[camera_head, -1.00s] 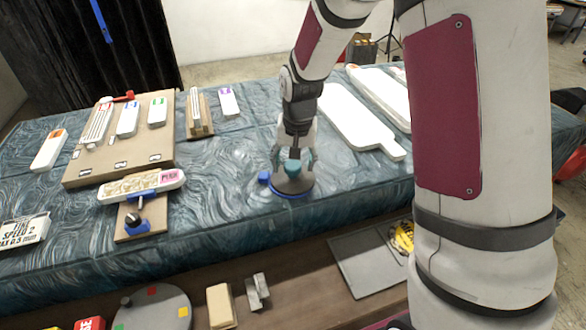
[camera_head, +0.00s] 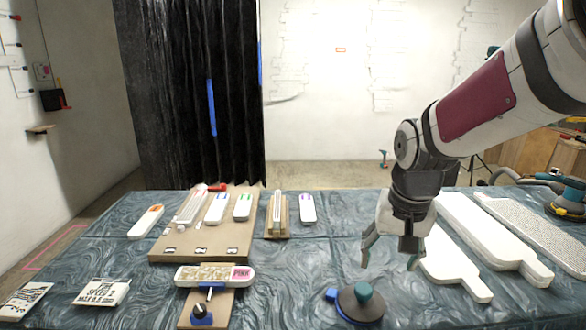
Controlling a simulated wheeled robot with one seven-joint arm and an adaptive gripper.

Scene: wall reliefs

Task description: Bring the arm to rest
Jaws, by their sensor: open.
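My gripper (camera_head: 392,262) is open and empty, pointing down above the right half of the table. My arm reaches in from the upper right. A round dark tool with a teal knob and a blue edge (camera_head: 360,303) stands on the table below and slightly left of the gripper. The gripper is apart from it.
The table (camera_head: 285,280) has a swirled blue-grey cover. A wooden board (camera_head: 205,247) with several white blocks is at the left, with a clamp stand (camera_head: 207,302) in front. White paddle-shaped boards (camera_head: 455,272) lie at the right, close to the gripper. A black curtain (camera_head: 185,100) hangs behind.

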